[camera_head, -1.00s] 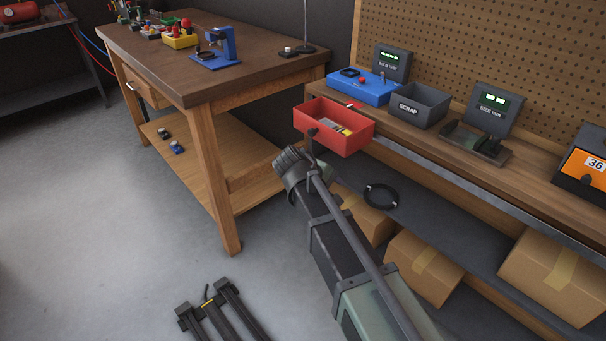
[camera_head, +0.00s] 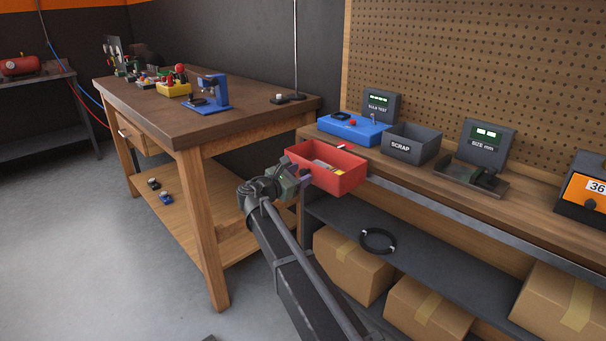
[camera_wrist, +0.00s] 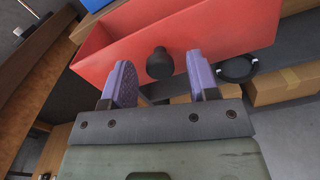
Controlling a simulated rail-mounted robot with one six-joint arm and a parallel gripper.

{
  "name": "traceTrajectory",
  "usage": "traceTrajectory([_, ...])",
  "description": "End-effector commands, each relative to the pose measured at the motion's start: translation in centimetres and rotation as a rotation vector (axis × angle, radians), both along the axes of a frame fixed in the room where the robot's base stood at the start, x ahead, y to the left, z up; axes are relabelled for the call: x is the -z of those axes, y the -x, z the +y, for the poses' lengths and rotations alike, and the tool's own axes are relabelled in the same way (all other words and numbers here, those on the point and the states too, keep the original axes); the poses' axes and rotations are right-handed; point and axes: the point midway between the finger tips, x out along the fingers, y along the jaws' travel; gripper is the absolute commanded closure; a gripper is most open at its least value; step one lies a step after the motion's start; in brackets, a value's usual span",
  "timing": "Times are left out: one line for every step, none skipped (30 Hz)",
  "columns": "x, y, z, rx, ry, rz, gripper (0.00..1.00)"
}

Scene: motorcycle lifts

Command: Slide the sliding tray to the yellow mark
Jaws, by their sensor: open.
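The sliding tray is the open red tray (camera_head: 340,180) at the left end of the right-hand bench, sticking out past its front edge. Small items lie inside, one of them yellowish. In the wrist view its red front wall (camera_wrist: 210,35) fills the top, with a dark round knob (camera_wrist: 160,64) on it. My gripper (camera_head: 298,177) is at the tray's front left. Its two purple fingers are open, one on each side of the knob in the picture; I cannot tell whether they touch it. I cannot clearly make out a yellow mark.
On the bench behind the tray are a blue tester (camera_head: 352,128), a grey scrap bin (camera_head: 412,143) and a size gauge (camera_head: 480,172). Cardboard boxes (camera_head: 425,310) and a black ring (camera_head: 378,240) sit below. A wooden table (camera_head: 190,115) stands to the left.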

Motion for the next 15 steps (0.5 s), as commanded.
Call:
traceTrajectory([0.00,-0.62,-0.48,0.001,0.000,0.000,0.46])
traceTrajectory([0.01,-0.87,-0.73,0.000,0.000,0.000,0.46])
traceTrajectory([0.01,-1.11,-0.98,0.000,0.000,0.000,0.46])
traceTrajectory([0.01,-1.23,-1.10,0.000,0.000,0.000,0.46])
traceTrajectory([0.02,-1.30,-1.18,0.000,0.000,0.000,0.46])
traceTrajectory([0.02,-1.35,-1.23,0.000,-0.001,-0.001,0.46])
traceTrajectory([0.01,-1.35,-1.25,0.000,-0.001,0.000,0.46])
traceTrajectory([0.01,-1.35,-1.25,-0.001,-0.001,0.000,0.46])
traceTrajectory([0.01,-1.33,-1.24,-0.001,-0.001,0.000,0.46])
traceTrajectory([0.01,-1.32,-1.23,-0.001,-0.001,0.000,0.46])
traceTrajectory([0.01,-1.32,-1.23,-0.001,-0.001,0.000,0.46])
traceTrajectory([0.01,-1.32,-1.24,0.000,-0.001,0.000,0.49])
traceTrajectory([0.01,-1.32,-1.23,0.000,-0.001,0.000,0.53])
traceTrajectory([0.01,-1.32,-1.23,0.000,-0.001,0.000,0.58])
traceTrajectory([0.01,-1.30,-1.23,0.000,-0.001,0.000,0.64])
